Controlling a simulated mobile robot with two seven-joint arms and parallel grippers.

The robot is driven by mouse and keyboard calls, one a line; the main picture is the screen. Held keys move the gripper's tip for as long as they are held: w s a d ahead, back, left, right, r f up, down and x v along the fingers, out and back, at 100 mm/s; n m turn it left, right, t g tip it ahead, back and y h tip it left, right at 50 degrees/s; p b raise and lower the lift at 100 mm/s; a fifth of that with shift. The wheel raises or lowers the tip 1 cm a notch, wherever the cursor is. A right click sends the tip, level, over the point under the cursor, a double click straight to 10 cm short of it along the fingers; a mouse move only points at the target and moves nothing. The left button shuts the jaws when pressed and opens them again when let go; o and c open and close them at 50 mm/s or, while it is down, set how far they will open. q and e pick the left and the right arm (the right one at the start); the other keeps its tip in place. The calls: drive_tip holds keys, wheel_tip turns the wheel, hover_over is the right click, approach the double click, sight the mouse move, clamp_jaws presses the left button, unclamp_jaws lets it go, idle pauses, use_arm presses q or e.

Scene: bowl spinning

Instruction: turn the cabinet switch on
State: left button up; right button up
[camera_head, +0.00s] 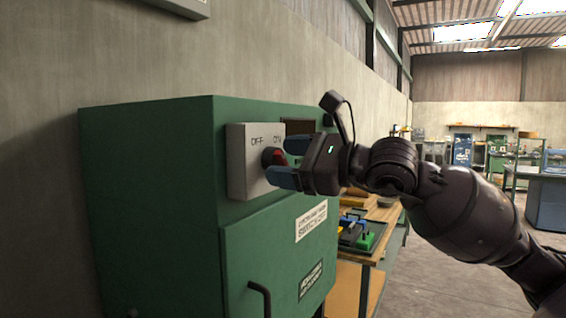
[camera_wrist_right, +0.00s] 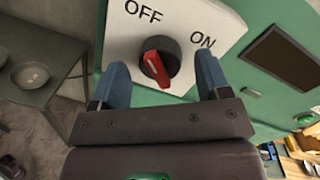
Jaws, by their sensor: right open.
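The green cabinet (camera_head: 150,180) stands against the wall, with a grey switch box (camera_head: 243,165) on its front marked OFF and ON. The switch is a dark round knob with a red handle (camera_head: 279,157). In the right wrist view the red handle (camera_wrist_right: 155,68) tilts with its upper end towards OFF. My right gripper (camera_head: 283,162) is open, its blue fingers pointing at the knob. In the right wrist view the fingers (camera_wrist_right: 163,82) lie on either side of the knob, with gaps between. I cannot tell exactly how far the tips are from the box. My left gripper is not in view.
A black door handle (camera_head: 262,298) sticks out low on the cabinet. A wooden workbench (camera_head: 380,214) with green and blue items stands beyond it. In the right wrist view a grey table with bowls (camera_wrist_right: 29,76) is at the left. Open floor lies to the right.

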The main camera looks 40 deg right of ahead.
drive_tip(key=shift+w+a, duration=0.15)
drive_tip(key=shift+w, duration=0.25)
drive_tip(key=c, duration=0.9)
